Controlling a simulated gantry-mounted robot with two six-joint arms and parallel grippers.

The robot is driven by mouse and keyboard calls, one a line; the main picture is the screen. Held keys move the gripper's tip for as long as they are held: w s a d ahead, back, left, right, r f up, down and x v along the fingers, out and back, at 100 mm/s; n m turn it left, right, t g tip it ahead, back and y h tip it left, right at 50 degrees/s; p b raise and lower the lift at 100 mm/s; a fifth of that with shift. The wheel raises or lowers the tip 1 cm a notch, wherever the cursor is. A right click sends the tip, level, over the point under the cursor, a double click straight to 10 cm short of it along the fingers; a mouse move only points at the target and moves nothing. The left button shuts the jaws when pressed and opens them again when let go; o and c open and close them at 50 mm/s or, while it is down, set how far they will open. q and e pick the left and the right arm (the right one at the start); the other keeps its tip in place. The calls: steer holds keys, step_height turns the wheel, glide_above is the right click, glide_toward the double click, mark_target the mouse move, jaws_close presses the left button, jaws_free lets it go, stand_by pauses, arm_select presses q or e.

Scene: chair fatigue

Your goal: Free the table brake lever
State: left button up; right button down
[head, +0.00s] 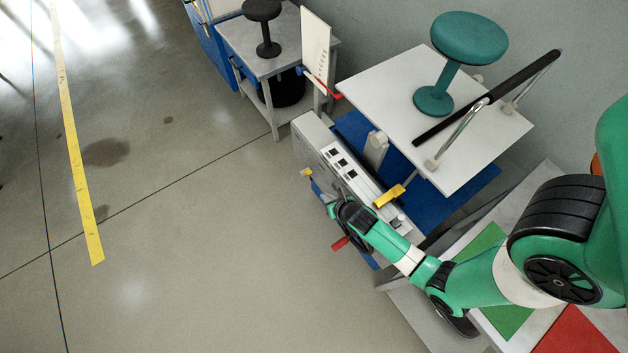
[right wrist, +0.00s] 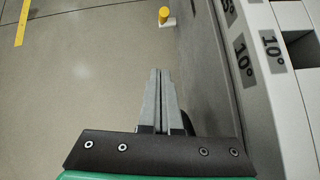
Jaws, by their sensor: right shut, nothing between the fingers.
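A small yellow knob (head: 306,172) sticks out from the front of the white console, near its far end. A yellow knob on a pale mount (right wrist: 164,15) shows at the top of the right wrist view, beyond my fingertips. A yellow-ended handle (head: 389,196) lies at the tilted table's near edge. No label shows which of these is the brake lever. My right gripper (right wrist: 163,73) is shut and empty beside the console's front, apart from the knob ahead. In the head view my wrist partly hides it. My left gripper is not in view.
The white console (head: 308,132) has a row of dark-marked labels. A tilted white table (head: 385,85) carries a teal stool (head: 468,40) and a black bar (head: 525,82). A red handle (head: 340,243) sits just below my right wrist. The floor at left is clear.

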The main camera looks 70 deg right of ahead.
mark_target(306, 172)
steer(key=b+x, duration=0.7)
steer(key=x, duration=0.4)
steer(key=w+d+r, duration=0.2)
steer(key=shift+r, duration=0.4)
steer(key=shift+d+r, duration=0.1)
steer(key=shift+d, duration=0.1)
